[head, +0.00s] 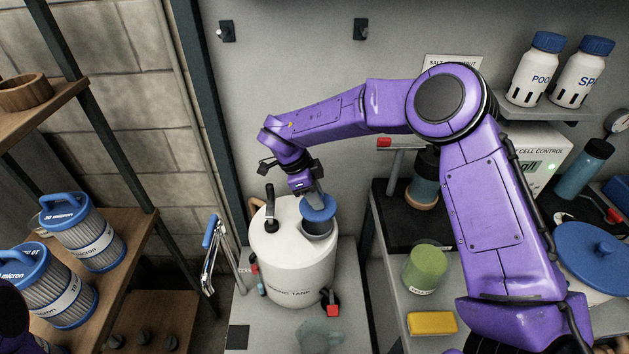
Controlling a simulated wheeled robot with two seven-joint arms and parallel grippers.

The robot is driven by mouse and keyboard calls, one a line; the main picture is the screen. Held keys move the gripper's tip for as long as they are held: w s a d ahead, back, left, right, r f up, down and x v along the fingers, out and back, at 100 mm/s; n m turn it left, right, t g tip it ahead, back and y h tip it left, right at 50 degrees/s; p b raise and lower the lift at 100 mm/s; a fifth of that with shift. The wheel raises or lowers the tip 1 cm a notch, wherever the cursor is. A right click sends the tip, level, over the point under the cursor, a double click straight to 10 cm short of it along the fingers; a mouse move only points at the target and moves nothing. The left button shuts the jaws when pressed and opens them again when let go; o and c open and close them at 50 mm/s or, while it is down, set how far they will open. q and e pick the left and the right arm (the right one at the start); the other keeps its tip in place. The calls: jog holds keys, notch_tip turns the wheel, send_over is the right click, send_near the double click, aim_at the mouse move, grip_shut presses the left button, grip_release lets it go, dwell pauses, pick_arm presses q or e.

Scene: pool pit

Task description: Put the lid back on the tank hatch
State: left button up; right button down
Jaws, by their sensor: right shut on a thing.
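The white tank (290,268) stands upright on a grey ledge in the middle of the head view. Its round hatch (317,233) is a short grey collar on the right of the tank's top. My right gripper (318,200) points down over the hatch and is shut on the blue lid (319,212). The lid is at the hatch, over the collar; I cannot tell whether it touches the rim. The gripper's fingertips are partly hidden by the lid. My left gripper is not in view.
A black handle (270,212) stands up on the tank top, left of the hatch. Filter cartridges (85,235) stand on the left shelf. A green jar (426,267) and yellow sponge (432,323) are to the right, with a blue-lidded tub (598,258) further right.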

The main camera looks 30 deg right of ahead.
jog(key=shift+r+m+g, duration=0.3)
jog(key=shift+r+m, duration=0.15)
jog(key=shift+m, duration=0.45)
jog(key=shift+a+m+y, duration=0.1)
jog(key=shift+m+y, duration=0.2)
jog(key=shift+m, duration=0.1)
jog(key=shift+s+f, duration=0.15)
jog(key=shift+f, duration=0.05)
notch_tip(320, 180, down, 4)
jog(key=b, duration=0.4)
jog(key=shift+f+b, duration=0.25)
jog(key=shift+b, duration=0.1)
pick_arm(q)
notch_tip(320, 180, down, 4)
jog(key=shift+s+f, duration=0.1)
pick_arm(e)
jog(key=shift+f, duration=0.75)
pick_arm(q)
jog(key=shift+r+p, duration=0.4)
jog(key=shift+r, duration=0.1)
pick_arm(e)
jog(key=shift+r, duration=0.1)
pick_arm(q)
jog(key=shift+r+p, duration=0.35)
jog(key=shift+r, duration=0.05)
pick_arm(e)
jog(key=shift+f, duration=0.2)
